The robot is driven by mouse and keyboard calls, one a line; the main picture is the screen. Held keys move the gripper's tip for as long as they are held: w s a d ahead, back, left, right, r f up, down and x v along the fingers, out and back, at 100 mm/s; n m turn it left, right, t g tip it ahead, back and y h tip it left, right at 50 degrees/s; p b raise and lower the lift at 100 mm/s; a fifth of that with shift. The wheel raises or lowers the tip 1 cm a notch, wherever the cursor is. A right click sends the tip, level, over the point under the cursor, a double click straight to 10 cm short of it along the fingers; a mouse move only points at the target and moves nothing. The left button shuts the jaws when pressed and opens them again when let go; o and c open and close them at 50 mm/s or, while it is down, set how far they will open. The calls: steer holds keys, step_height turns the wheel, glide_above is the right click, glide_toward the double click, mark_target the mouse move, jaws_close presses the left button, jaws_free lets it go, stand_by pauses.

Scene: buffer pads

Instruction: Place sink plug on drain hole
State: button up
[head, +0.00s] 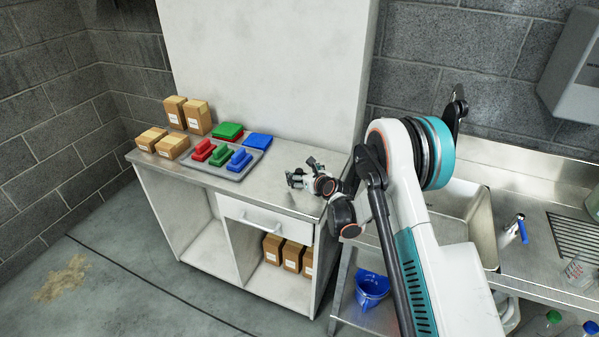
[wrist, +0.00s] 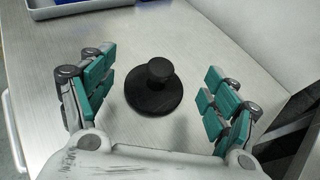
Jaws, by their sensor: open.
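The sink plug (wrist: 153,92) is a black disc with a round knob on top. It lies flat on the metal counter top, in the wrist view, between the fingers of my gripper (wrist: 157,97). The green-padded fingers are open, one to each side, apart from the plug. In the head view my gripper (head: 306,178) is low over the right end of the counter, and the plug cannot be made out there. The sink basin (head: 462,212) is right of the counter, partly behind my arm. The drain hole is hidden.
A grey tray (head: 240,174) with red, green and blue pads lies left of my gripper on the counter (head: 285,197). Cardboard boxes (head: 185,114) stand at its left end. A blue-handled item (head: 519,226) is right of the sink. A blue bucket (head: 371,287) is below.

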steer(key=p+v, duration=0.1)
steer(key=v, duration=0.8)
steer(key=shift+r, duration=0.45)
steer(key=s+d+r+n+g+h, duration=0.1)
steer(key=s+d+r+n, duration=0.3)
steer(key=s+r+n, duration=0.5)
steer(key=s+d+r+n+g+h, duration=0.15)
steer(key=s+d+r+n, duration=0.4)
steer(key=r, duration=0.65)
steer(key=s+d+n+h, duration=0.1)
steer(key=s+d+n, duration=0.2)
steer(key=s, duration=0.6)
steer(key=s+d+r+n+g+h, duration=0.1)
steer(key=s+d+n, duration=0.2)
steer(key=s+n, duration=0.4)
steer(key=s+d+r+n+g+h, duration=0.1)
steer(key=s+n, duration=0.4)
steer(key=s, duration=0.7)
steer(key=d+h, duration=0.1)
steer(key=d, duration=0.1)
steer(key=shift+d, duration=0.35)
steer(key=shift+o, duration=0.7)
steer(key=shift+s+d+f+n, duration=0.15)
steer(key=shift+s+d+n, duration=0.1)
steer(key=shift+s, duration=0.2)
